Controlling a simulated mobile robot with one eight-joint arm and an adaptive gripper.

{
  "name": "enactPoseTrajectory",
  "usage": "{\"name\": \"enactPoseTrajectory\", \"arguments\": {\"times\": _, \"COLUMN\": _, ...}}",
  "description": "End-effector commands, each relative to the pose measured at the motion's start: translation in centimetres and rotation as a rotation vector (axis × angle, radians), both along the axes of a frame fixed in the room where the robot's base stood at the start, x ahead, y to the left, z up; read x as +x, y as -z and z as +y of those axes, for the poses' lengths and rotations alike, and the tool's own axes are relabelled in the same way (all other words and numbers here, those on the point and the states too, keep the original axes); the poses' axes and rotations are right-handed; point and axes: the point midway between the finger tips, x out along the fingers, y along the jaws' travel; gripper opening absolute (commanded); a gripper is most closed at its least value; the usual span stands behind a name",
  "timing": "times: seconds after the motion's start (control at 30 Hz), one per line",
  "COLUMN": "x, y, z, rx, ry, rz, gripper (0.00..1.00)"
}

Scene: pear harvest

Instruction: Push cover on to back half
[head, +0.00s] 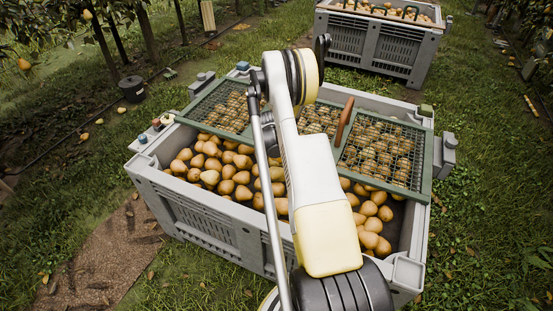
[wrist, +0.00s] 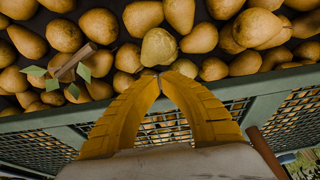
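The cover (head: 428,178) is a green-framed wire mesh panel with a brown handle (head: 344,122). It lies across the far half of the grey pear crate (head: 205,225), with pears showing under its mesh. The near half is uncovered and full of pears (head: 225,175). In the wrist view the cover's frame edge (wrist: 245,98) runs behind my fingers, and the handle (wrist: 264,150) is at lower right. My gripper (wrist: 164,73) has yellow fingers with the tips together, over the pears just past that edge. My arm hides it and mid-cover in the head view.
A second grey crate of pears (head: 372,47) stands behind at the top. A twig with green leaves (wrist: 72,70) lies on the pears in the wrist view. A dark bucket (head: 132,89) stands on the grass at left. Tree trunks line the upper left.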

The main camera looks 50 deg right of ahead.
Motion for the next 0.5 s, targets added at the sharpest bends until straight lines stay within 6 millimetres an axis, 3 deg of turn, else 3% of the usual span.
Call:
{"name": "enactPoseTrajectory", "arguments": {"times": 0.13, "x": 0.7, "y": 0.0, "z": -2.5, "rx": -0.001, "ry": 0.003, "rz": 0.000, "gripper": 0.00}}
{"name": "enactPoseTrajectory", "arguments": {"times": 0.33, "x": 2.1, "y": 0.1, "z": -7.7, "rx": -0.002, "ry": 0.003, "rz": 0.000, "gripper": 0.00}}
{"name": "enactPoseTrajectory", "arguments": {"times": 0.5, "x": 2.9, "y": 0.0, "z": -10.4, "rx": -0.002, "ry": 0.001, "rz": -0.001, "gripper": 0.00}}
